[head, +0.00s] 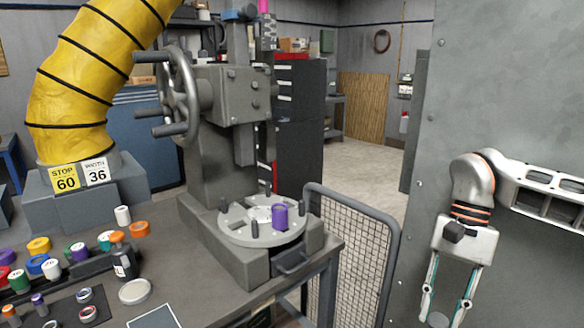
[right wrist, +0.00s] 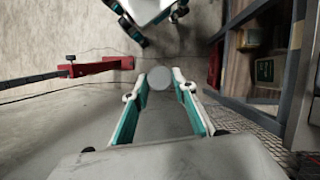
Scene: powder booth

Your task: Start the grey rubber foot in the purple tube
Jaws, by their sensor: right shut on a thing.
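The purple tube (head: 279,216) stands upright on the round grey plate (head: 262,232) of the press, right of the plate's centre. My right gripper (head: 443,312) hangs pointing down at the right of the head view, well away from the tube. It is shut on the grey rubber foot (head: 438,320), which shows at the bottom edge of that view. In the right wrist view, the round face of the foot (right wrist: 159,78) sits between the two fingertips (right wrist: 160,84). The tube does not show in the right wrist view.
The grey press (head: 215,130) stands on the bench (head: 185,275) with its ram above the plate. A mesh guard (head: 350,250) stands between bench and right gripper. A yellow hose (head: 85,85) rises behind.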

